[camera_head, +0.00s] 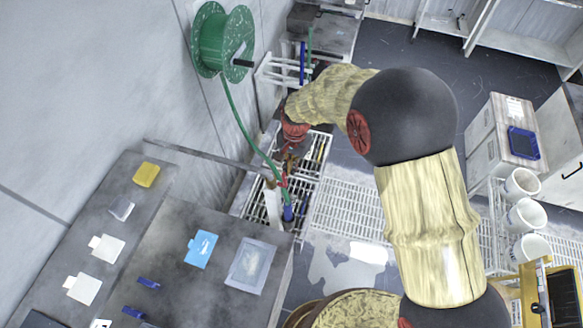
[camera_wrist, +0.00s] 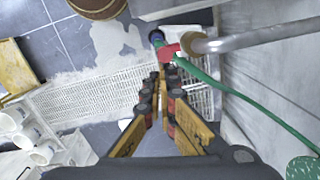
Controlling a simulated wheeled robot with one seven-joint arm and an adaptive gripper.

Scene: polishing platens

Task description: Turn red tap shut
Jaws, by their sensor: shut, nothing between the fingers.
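The red tap (camera_wrist: 172,51) sits at the end of a grey pipe (camera_wrist: 255,37) in the wrist view, just beyond my fingertips. In the head view the tap (camera_head: 284,184) is a small red spot above a blue end piece (camera_head: 288,213). The blue piece also shows in the wrist view (camera_wrist: 156,37). A green hose (camera_wrist: 235,92) runs close beside the tap. My gripper (camera_wrist: 163,78) is shut and empty, with its tips pointing toward the tap. I cannot tell whether they touch it. The tap's exact handle angle is hard to make out.
A green hose reel (camera_head: 222,42) hangs on the wall. White racks (camera_head: 318,150) stand under the pipe. A grey bench (camera_head: 170,235) with cards and a yellow sponge (camera_head: 146,175) is at left. White buckets (camera_head: 525,215) stand at right. Floor between is partly wet.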

